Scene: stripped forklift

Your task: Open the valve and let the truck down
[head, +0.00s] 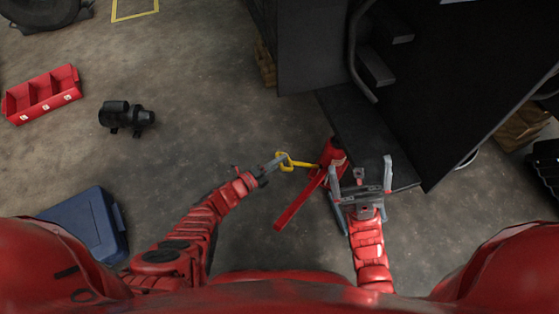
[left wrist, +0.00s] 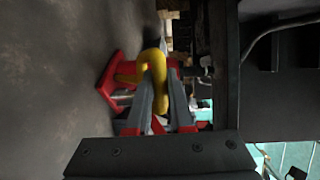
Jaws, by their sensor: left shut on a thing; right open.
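A red jack (head: 333,153) stands on the floor by the low edge of the black truck (head: 440,90). A long red bar (head: 298,204) slants from it toward me. My left gripper (head: 278,163) is shut on a yellow valve handle (head: 297,163) at the jack's left side. The left wrist view shows the bent yellow handle (left wrist: 152,72) between the fingers, with red jack parts (left wrist: 108,78) behind. The handle's far end and the valve itself are hard to make out. My right gripper (head: 362,176) is open and empty, just right of the jack, over the truck's low plate.
A blue case (head: 88,222) lies at lower left. A black motor-like part (head: 127,117) and a red bin (head: 42,94) are on the floor farther left. Wooden blocks (head: 265,62) sit by the truck.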

